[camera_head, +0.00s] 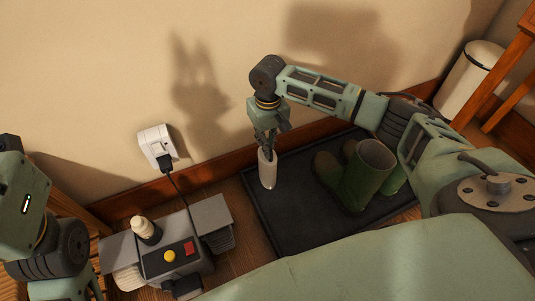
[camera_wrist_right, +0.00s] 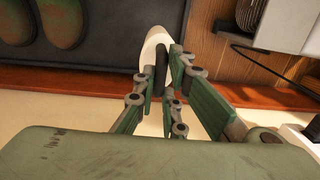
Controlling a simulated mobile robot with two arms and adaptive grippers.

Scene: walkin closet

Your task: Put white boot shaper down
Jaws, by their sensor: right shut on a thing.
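The white boot shaper (camera_head: 267,170) is upright at the left part of the dark boot tray (camera_head: 287,222). My right gripper (camera_head: 266,149) is above it, pointing down, and shut on its upper end. The right wrist view also shows the white shaper (camera_wrist_right: 155,42) between the fingers (camera_wrist_right: 162,75). Its lower end is at the tray surface in the head view; I cannot tell whether it touches. My left arm shows at the left edge, but its fingers are not in view.
Green boots (camera_head: 361,176) stand on the tray, right of the shaper. A grey shoe-polishing machine (camera_head: 178,255) with a bottle (camera_head: 146,231) on it is at the lower left, plugged into a wall outlet (camera_head: 156,143). A white bin (camera_head: 469,80) stands at the upper right. The wall is close behind.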

